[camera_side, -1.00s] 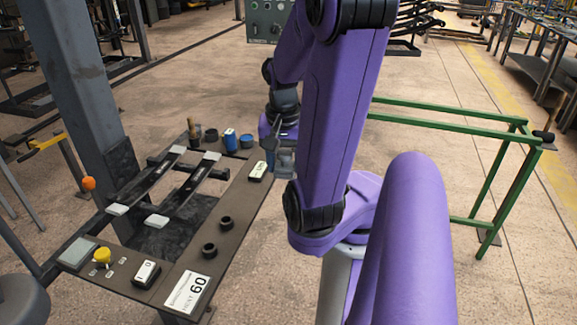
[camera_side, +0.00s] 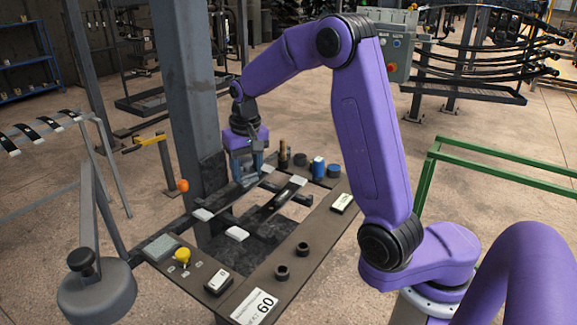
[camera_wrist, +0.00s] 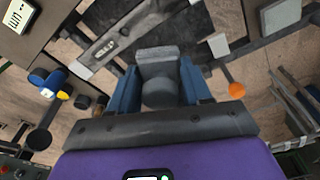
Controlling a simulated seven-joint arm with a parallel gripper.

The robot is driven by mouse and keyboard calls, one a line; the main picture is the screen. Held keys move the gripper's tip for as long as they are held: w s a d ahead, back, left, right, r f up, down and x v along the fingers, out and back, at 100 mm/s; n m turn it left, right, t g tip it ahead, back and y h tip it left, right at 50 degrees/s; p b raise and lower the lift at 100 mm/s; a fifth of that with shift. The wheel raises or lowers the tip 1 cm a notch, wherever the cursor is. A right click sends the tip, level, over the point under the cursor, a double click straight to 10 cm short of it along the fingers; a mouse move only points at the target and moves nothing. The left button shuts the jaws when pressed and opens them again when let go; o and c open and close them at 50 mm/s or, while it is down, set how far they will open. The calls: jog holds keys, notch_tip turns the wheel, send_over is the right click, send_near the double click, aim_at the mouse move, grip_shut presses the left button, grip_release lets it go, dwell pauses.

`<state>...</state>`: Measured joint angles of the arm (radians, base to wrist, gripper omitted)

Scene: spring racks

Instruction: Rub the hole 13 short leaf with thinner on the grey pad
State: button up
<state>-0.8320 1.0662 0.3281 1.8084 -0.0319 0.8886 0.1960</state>
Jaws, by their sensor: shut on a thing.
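Two dark leaves with pale end blocks lie side by side across the bench frame in the side view: a near leaf (camera_side: 268,206) and a far leaf (camera_side: 222,200). I cannot tell which is the hole 13 short leaf. My gripper (camera_side: 246,180) is over the back end of the far leaf, pointing down. In the wrist view, my gripper (camera_wrist: 158,68) is shut on a grey pad (camera_wrist: 157,55), a block with a rounded body between the blue fingers. A labelled leaf (camera_wrist: 108,44) runs diagonally beside it. Contact between pad and leaf cannot be told.
A grey column (camera_side: 186,90) rises close beside my gripper. An orange knob (camera_side: 182,185) is left of the bench.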

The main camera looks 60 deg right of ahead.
jog(key=w+a+f+n, duration=0.1)
jog(key=w+a, duration=0.1)
jog(key=a, duration=0.1)
jog(key=w+a+n, duration=0.1)
jog(key=w+a, duration=0.2)
jog(key=a, duration=0.1)
jog(key=w+a+f+n, duration=0.1)
jog(key=w+a+n, duration=0.1)
jog(key=w+a, duration=0.1)
jog(key=shift+a+f, duration=0.2)
jog(key=shift+f, duration=0.1)
jog(key=n, duration=0.3)
send_over(160, 245)
notch_tip(160, 245, down, 3)
jog(key=shift+y, duration=0.4)
jog(key=shift+s+f, duration=0.2)
jog(key=shift+f, duration=2.65)
jog(key=shift+f, duration=0.55)
jog(key=shift+c, duration=0.2)
notch_tip(160, 245, up, 7)
